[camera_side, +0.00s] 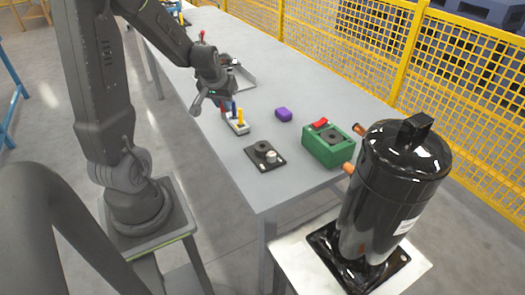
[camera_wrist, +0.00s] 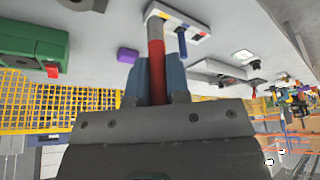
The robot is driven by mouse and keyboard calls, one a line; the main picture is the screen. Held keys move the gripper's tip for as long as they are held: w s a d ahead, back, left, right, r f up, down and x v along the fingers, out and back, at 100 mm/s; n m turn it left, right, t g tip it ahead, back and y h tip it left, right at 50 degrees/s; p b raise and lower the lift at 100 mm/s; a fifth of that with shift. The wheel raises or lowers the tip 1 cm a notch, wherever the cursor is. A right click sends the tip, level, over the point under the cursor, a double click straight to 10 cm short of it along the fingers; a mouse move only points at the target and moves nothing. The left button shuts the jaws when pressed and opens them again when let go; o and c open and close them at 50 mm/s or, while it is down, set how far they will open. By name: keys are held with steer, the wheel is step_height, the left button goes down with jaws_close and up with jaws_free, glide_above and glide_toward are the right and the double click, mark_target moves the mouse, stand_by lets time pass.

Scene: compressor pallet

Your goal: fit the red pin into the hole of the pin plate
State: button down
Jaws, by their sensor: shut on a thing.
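The red pin (camera_wrist: 155,45) is held upright between my gripper's two fingers (camera_wrist: 158,78) in the wrist view. In the side view my gripper (camera_side: 228,102) is low over the white pin plate (camera_side: 238,128), and a bit of the red pin (camera_side: 223,110) shows beside it. The plate carries a yellow pin (camera_side: 240,116) and a blue pin (camera_side: 234,108); the blue pin also shows in the wrist view (camera_wrist: 182,42). The red pin's far end meets one end of the plate (camera_wrist: 196,24) in the wrist view. I cannot tell whether it is in the hole.
A purple block (camera_side: 283,114) lies right of the plate. A green box with a red part (camera_side: 328,149) and a dark square plate (camera_side: 252,155) stand nearer the front. A grey tray (camera_side: 246,77) lies behind my gripper. A black compressor (camera_side: 390,190) stands at front right.

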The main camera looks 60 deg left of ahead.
glide_above(265, 142)
steer(key=s, duration=0.1)
step_height(265, 142, down, 7)
steer(key=shift+s+d+f, duration=0.1)
steer(key=shift+d+f, duration=0.1)
steer(key=shift+f, duration=0.8)
steer(key=shift+d+f, duration=0.2)
steer(key=shift+f, duration=0.8)
steer(key=shift+f, duration=0.2)
steer(key=c, duration=1.1)
jaws_free()
steer(key=shift+r, duration=0.15)
